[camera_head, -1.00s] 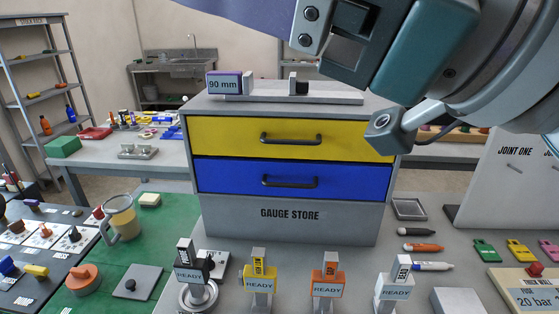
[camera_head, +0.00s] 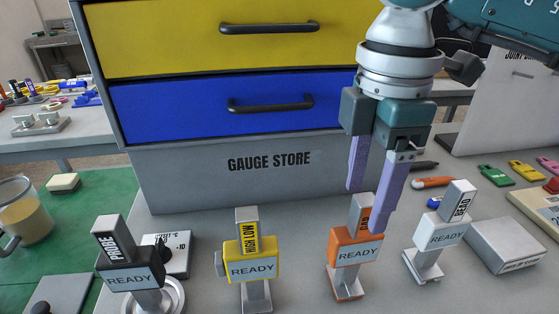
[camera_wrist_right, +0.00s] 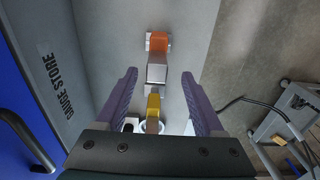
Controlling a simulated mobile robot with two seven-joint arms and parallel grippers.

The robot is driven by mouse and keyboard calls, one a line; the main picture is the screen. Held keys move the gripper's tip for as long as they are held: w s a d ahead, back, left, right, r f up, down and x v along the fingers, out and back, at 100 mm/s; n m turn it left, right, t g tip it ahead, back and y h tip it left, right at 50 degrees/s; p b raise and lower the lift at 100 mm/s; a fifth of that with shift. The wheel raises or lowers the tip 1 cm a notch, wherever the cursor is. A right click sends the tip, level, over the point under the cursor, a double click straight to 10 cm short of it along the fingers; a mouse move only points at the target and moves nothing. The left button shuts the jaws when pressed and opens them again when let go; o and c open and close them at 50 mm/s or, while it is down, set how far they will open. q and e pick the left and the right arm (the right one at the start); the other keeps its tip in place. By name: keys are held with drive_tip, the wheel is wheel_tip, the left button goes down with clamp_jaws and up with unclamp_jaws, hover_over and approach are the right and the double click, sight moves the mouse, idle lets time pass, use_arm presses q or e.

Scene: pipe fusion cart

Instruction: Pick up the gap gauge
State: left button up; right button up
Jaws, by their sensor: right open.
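The orange gauge (camera_head: 355,248) stands upright on the counter, with a READY tag and a grey top whose label is partly hidden by my gripper. I take it for the gap gauge. My right gripper (camera_head: 371,208) is open and empty, pointing down. In the head view its fingers overlap the top of the orange gauge; whether they touch it I cannot tell. In the right wrist view the open fingers (camera_wrist_right: 159,78) are spread, with orange (camera_wrist_right: 158,42) and yellow (camera_wrist_right: 153,102) parts between and beyond them. My left gripper is not in view.
The yellow gauge (camera_head: 250,262) and black probe (camera_head: 130,270) stand to the left; the white gauge (camera_head: 438,232) stands close on the right. The gauge store cabinet (camera_head: 190,180) rises behind.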

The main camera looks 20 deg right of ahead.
sight(361, 220)
drive_tip(key=f, duration=0.5)
drive_tip(key=shift+w+d+f, duration=0.15)
drive_tip(key=shift+d+f, duration=0.05)
drive_tip(key=shift+d, duration=0.1)
drive_tip(key=shift+c, duration=0.2)
clamp_jaws()
idle(0.9)
